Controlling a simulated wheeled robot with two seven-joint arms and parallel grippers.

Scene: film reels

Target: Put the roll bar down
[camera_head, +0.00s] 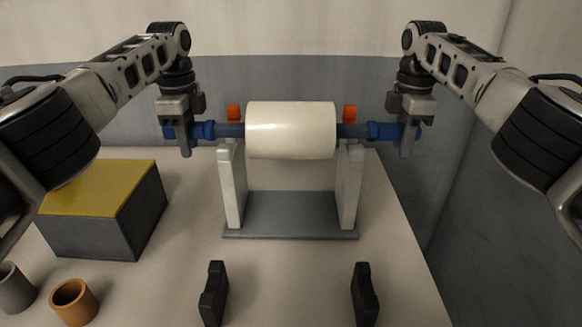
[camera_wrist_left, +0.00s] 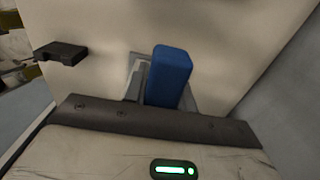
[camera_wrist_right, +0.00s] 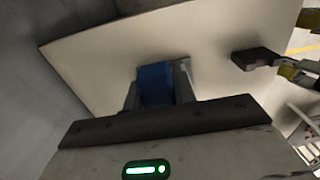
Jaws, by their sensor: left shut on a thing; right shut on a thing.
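The roll bar is a blue-grey bar (camera_head: 229,131) with a white roll (camera_head: 291,130) around its middle. It lies level across the tops of a grey stand with two white uprights (camera_head: 232,188); whether it rests on them or hangs just above, I cannot tell. My left gripper (camera_head: 184,138) is shut on the bar's blue left end, which also shows in the left wrist view (camera_wrist_left: 169,76). My right gripper (camera_head: 409,138) is shut on the blue right end, seen in the right wrist view (camera_wrist_right: 156,84). Orange pieces (camera_head: 234,112) stand behind the bar at both uprights.
A dark box with a yellow top (camera_head: 98,188) stands at the left. A grey cup (camera_head: 14,287) and an orange-brown cup (camera_head: 74,301) are at the front left. Two black holders (camera_head: 214,293) (camera_head: 364,293) stand in front of the stand. The table's right side is clear.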

